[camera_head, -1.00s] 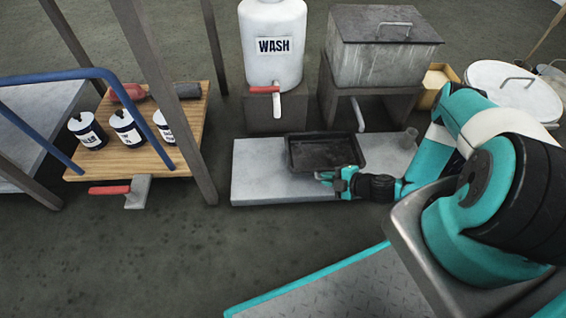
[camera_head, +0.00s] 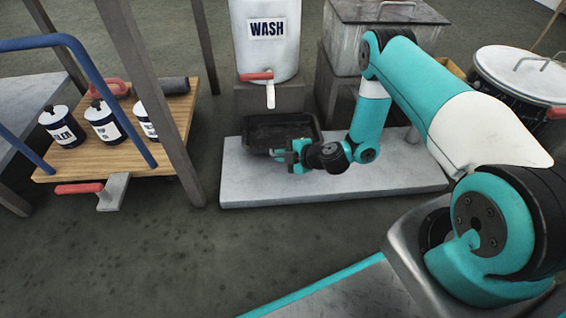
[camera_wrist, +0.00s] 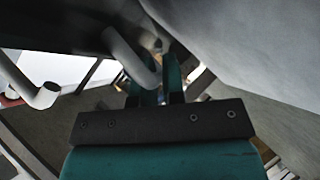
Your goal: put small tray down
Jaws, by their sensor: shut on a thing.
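The small tray (camera_head: 257,139) is black, shallow and rectangular. In the head view it is at the left end of the low grey slab (camera_head: 240,190), just below the white WASH container's spout. My gripper (camera_head: 287,153) is at the tray's front right edge and is shut on it. I cannot tell whether the tray rests on the slab or is held just above it. In the wrist view my gripper's fingers (camera_wrist: 157,88) are partly hidden by a pale pipe, and the tray is hard to make out.
The white WASH container (camera_head: 265,50) with a red-handled tap stands behind the tray. A grey metal tank (camera_head: 350,45) is behind my arm. A wooden cart (camera_head: 170,165) with several labelled tins is at the left.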

